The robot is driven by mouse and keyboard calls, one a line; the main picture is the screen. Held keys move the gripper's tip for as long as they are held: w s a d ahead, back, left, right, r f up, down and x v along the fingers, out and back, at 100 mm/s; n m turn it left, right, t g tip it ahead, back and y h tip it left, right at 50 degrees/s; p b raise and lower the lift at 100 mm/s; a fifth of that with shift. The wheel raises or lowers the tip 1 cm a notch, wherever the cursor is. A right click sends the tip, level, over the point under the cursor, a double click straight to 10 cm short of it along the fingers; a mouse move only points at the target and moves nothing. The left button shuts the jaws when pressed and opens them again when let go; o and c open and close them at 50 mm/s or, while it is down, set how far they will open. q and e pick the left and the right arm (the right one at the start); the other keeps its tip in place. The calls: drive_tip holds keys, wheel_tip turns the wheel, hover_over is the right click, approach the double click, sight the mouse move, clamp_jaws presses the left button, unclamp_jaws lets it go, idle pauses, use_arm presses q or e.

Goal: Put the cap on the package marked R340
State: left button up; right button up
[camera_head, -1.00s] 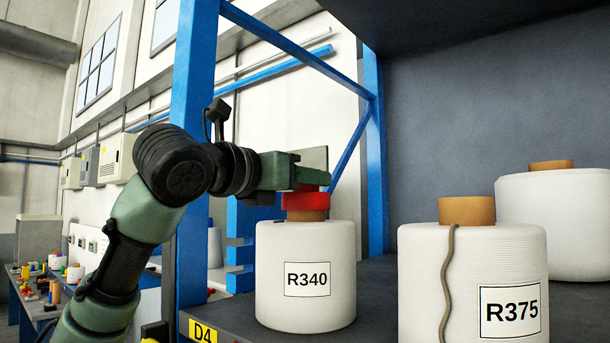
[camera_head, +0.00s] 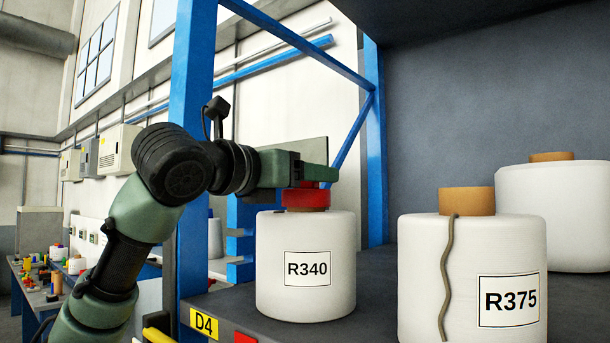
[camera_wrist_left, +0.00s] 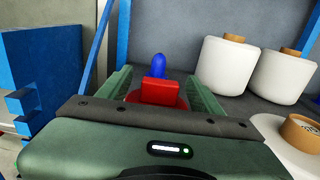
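The package marked R340 (camera_head: 306,267) is a white yarn bobbin standing upright on the dark shelf. A red cap (camera_head: 306,199) with a block-shaped knob sits level on its top, with a little brown tube showing beneath it. My left gripper (camera_head: 318,174) is at the knob, just above the cap. In the left wrist view, its green fingers (camera_wrist_left: 160,92) stand apart on either side of the red knob (camera_wrist_left: 160,92), with gaps visible. The bobbin under the cap is hidden there by the gripper. My right gripper is not in view.
A bobbin marked R375 (camera_head: 472,275) with a hanging strand stands to the right, and another white bobbin (camera_head: 555,220) stands behind it. A blue post (camera_head: 190,150) rises left of R340. A blue rounded object (camera_wrist_left: 159,65) is beyond the cap in the wrist view.

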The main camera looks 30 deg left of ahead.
use_arm(q)
drive_tip(key=s+b, duration=0.1)
drive_tip(key=s, duration=0.1)
drive_tip(key=s+b, duration=0.1)
drive_tip(key=s, duration=0.4)
drive_tip(key=shift+a+b, duration=0.25)
drive_tip(key=shift+b, duration=0.15)
drive_tip(key=shift+s, duration=0.4)
